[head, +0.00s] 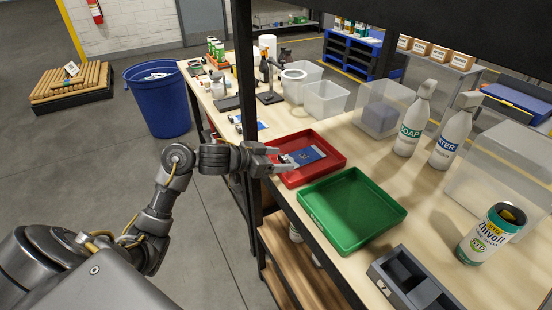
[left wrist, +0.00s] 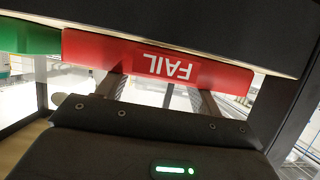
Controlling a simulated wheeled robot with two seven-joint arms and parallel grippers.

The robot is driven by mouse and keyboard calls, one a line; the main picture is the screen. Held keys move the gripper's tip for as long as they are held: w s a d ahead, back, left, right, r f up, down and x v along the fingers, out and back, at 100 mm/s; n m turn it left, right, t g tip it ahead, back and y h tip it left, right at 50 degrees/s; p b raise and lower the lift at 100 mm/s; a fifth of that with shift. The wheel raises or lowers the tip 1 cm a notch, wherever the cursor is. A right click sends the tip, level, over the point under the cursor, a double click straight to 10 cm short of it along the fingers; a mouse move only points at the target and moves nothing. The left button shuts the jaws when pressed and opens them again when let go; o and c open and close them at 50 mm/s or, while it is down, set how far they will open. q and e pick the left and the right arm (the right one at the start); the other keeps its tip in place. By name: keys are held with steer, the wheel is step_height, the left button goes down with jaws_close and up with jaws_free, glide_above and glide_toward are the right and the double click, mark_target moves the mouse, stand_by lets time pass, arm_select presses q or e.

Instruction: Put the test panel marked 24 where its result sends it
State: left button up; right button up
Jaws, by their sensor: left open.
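A blue test panel (head: 306,155) with a pale mark is in the red tray (head: 333,171); its number is too small to read. The red tray's front wall carries a FAIL label, which shows upside down in the left wrist view (left wrist: 167,66). My left gripper (head: 283,158) is open over the tray's left side, its fingertips close to the panel's left edge. I cannot tell whether they touch it. The green tray (head: 312,208) beside the red one is empty. My right gripper is not in view.
A dark divided holder (head: 413,283) and a Zhivolt can (head: 490,235) stand at the near right. Soap (head: 413,125) and water (head: 452,135) bottles stand behind the trays. A dark shelf post rises close to my left arm. A blue bin (head: 160,105) stands on the floor.

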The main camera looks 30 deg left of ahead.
arm_select(q)
steer(key=shift+r, duration=0.15)
steer(key=v, duration=1.2)
steer(key=shift+r, duration=0.45)
steer(key=shift+f, duration=0.1)
